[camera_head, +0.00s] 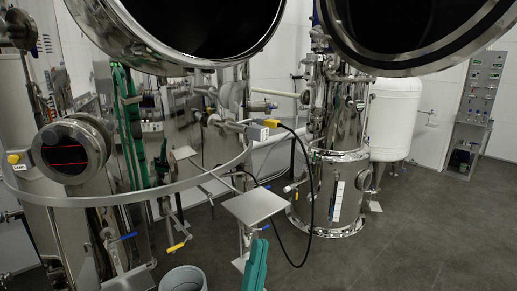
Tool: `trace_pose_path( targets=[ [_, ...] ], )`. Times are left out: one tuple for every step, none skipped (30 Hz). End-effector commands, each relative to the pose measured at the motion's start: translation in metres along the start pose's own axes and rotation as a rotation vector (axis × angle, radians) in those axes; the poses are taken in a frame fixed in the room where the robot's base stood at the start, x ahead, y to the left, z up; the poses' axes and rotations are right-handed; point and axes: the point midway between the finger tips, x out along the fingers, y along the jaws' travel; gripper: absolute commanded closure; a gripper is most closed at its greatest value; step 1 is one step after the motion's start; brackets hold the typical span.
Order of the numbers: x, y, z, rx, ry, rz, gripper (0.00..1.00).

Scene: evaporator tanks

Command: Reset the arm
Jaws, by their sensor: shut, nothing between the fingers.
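My gripper does not show in the head view. The task names only the arm, and I cannot make out an arm for certain. A narrow teal part (254,268) rises into the bottom edge of the picture, and I cannot tell what it belongs to.
Steel tanks (342,125) crowd the left and middle. Two large round openings (420,25) hang at the top. A small steel platform (255,205) and a grey bucket (183,279) stand low at the centre. A control panel (481,88) stands right. The floor (430,235) at lower right is clear.

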Motion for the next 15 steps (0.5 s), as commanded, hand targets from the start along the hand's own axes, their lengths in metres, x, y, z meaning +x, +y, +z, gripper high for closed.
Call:
trace_pose_path(
  targets=[
    [-0.018,0.006,0.003,-0.032,-0.048,-0.001,1.0],
    [-0.028,0.009,0.004,-0.048,-0.074,-0.003,1.0],
    [-0.041,0.012,0.006,-0.069,-0.11,-0.004,1.0],
    [-0.051,0.014,0.007,-0.085,-0.137,-0.006,1.0],
    [-0.06,0.017,0.008,-0.1,-0.164,-0.007,1.0],
    [-0.074,0.02,0.009,-0.12,-0.199,-0.007,1.0],
    [-0.084,0.022,0.01,-0.136,-0.227,-0.008,1.0],
    [-0.093,0.025,0.01,-0.151,-0.254,-0.007,1.0],
    [-0.107,0.028,0.01,-0.17,-0.289,-0.007,1.0],
    [-0.117,0.03,0.009,-0.184,-0.316,-0.007,1.0],
    [-0.127,0.032,0.009,-0.198,-0.344,-0.006,1.0],
    [-0.141,0.035,0.008,-0.216,-0.381,-0.004,1.0],
    [-0.151,0.037,0.007,-0.231,-0.408,-0.003,1.0],
    [-0.161,0.038,0.006,-0.243,-0.434,-0.001,1.0],
    [-0.174,0.041,0.004,-0.26,-0.471,0.001,1.0]
  ],
)
